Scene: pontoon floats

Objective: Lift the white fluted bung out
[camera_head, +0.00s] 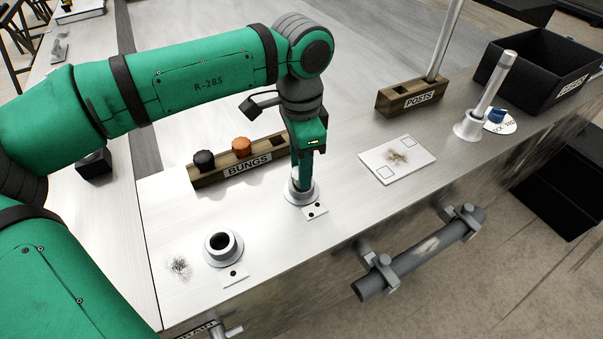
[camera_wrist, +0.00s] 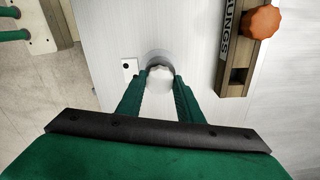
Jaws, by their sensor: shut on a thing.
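The white bung (camera_wrist: 159,76) shows in the wrist view between the two fingertips, at the round grey collar (camera_wrist: 158,56). In the head view my gripper (camera_head: 302,180) points straight down at that collar (camera_head: 301,196), which stands on the metal bench beside a small plate with black dots. My gripper (camera_wrist: 160,80) also shows in the wrist view, with its green fingers shut on the bung from both sides. The bung's lower part is hidden, so I cannot tell how deep it sits in the collar. Its fluting is too small to make out.
A wooden BUNGS rack (camera_head: 215,174) behind holds a black bung (camera_head: 204,161) and an orange bung (camera_head: 241,147). An open, empty collar (camera_head: 223,247) stands front left. A POSTS block (camera_head: 412,97), a post in a collar (camera_head: 468,125) and a black bin (camera_head: 540,66) are at right.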

